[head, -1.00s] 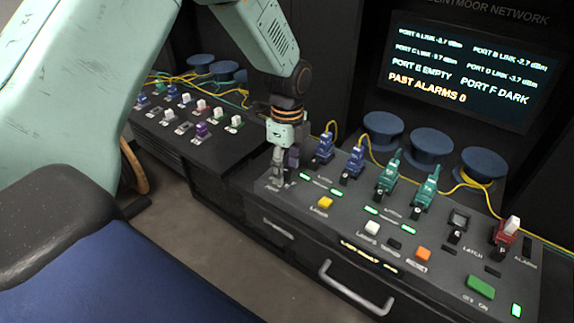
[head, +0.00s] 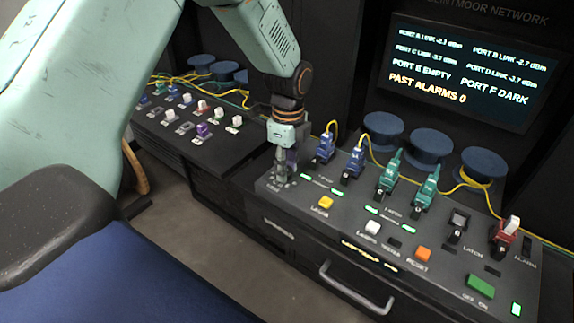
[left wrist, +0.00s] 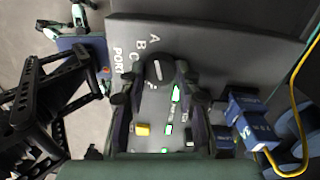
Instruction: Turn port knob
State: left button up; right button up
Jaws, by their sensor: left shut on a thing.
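The port knob (left wrist: 157,70) is a round dark knob with a white pointer line, at the left end of the console; it shows in the left wrist view beside the printed word PORT and a row of letters. My left gripper (head: 285,170) points down over that end of the console. In the left wrist view its two fingers (left wrist: 155,88) stand on either side of the knob, shut on it. In the head view the fingers hide the knob. The pointer lies nearly along the picture's vertical. My right gripper is not seen.
Yellow (head: 325,203), white and orange buttons sit in front. A screen (head: 462,72) behind reads PORT E EMPTY, PORT F DARK. A lower panel with small connectors (head: 203,131) lies left.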

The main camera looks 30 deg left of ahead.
pick_arm(q)
jog(key=shift+r, duration=0.1)
jog(key=shift+r+n+p, duration=0.1)
jog(key=shift+n+p, duration=1.1)
jog(key=shift+p, duration=0.05)
jog(key=n+p, duration=0.1)
jog(key=n, duration=0.1)
jog(key=shift+n+p, duration=0.4)
grip_shut()
jog(key=n+p, duration=0.2)
jog(key=n, duration=0.1)
jog(key=shift+w+a, duration=0.1)
jog(key=shift+n+p, duration=0.6)
jog(key=shift+n, duration=1.1)
jog(key=shift+w, duration=0.1)
jog(key=o, duration=1.1)
grip_release()
jog(key=shift+o, duration=0.2)
